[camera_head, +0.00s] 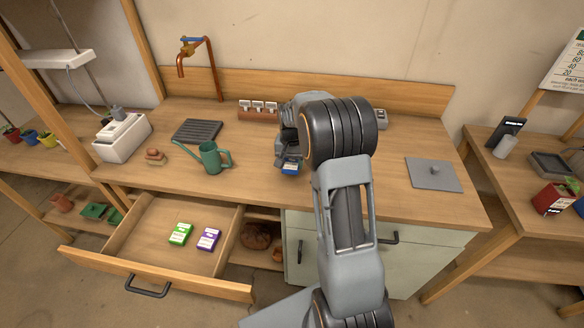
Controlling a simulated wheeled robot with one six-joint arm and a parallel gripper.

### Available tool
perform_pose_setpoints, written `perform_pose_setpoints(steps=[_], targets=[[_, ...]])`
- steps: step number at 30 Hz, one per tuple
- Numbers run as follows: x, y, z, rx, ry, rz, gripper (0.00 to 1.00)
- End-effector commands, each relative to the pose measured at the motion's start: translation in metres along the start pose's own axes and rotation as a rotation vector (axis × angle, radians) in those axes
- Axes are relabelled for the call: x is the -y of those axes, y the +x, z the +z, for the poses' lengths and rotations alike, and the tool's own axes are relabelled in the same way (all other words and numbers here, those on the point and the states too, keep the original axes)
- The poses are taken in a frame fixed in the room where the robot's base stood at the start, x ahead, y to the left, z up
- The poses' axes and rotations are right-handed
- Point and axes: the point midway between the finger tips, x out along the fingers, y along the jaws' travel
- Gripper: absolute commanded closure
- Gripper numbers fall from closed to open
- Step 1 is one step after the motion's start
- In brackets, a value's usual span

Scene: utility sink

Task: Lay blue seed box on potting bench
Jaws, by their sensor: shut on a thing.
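The blue seed box (291,167) is a small blue and white box in the head view, just below my gripper (288,155). My gripper is shut on it and points down over the middle of the potting bench (245,190). I cannot tell whether the box touches the bench top or hangs a little above it. My own arm hides the bench just right of the gripper and part of the gripper itself.
A green watering can (213,158) stands left of my gripper. An open drawer (150,225) below holds a green box (181,234) and a purple box (208,239). Bench around the box looks clear.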

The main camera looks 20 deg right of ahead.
Motion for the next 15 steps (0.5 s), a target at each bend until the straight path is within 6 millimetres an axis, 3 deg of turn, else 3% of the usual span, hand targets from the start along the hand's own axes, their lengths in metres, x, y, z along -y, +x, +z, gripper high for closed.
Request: perform_pose_setpoints(steps=[7,15], targets=[[-0.001,0.030,-0.002,0.003,0.001,0.001,0.66],[-0.001,0.033,-0.002,0.001,0.001,0.000,0.66]])
